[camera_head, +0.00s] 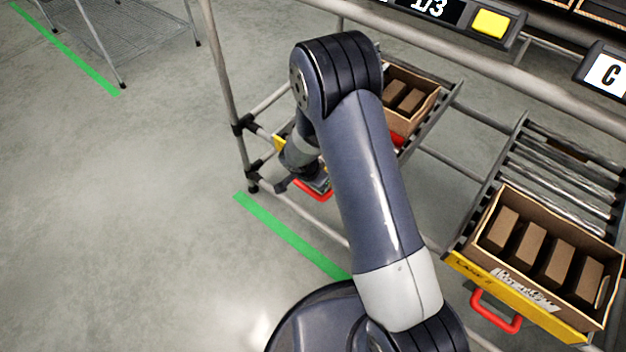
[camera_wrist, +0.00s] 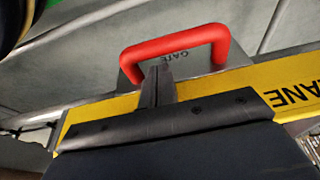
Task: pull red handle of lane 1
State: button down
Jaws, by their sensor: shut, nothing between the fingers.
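The red handle (camera_wrist: 180,40) is a U-shaped bar on a grey plate marked GATE, in the upper middle of the wrist view. It stands at a yellow strip (camera_wrist: 255,78) lettered LANE; the lane number is not visible. My gripper (camera_wrist: 155,72) is shut and empty, its tip overlapping the opening of the handle loop. I cannot tell whether it touches the bar. In the head view the same handle (camera_head: 318,195) shows partly below my wrist, and my arm hides much of that lane.
A carton (camera_head: 425,115) with brown boxes sits in the lane behind my arm. At right, a second lane has a yellow front strip (camera_head: 480,279), its own red handle (camera_head: 496,312) and a carton (camera_head: 540,290) of several boxes. A rack post (camera_head: 222,75) stands left of my wrist. Floor at left is clear.

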jog(key=shift+w+d+f, duration=0.15)
jog(key=shift+f, duration=0.35)
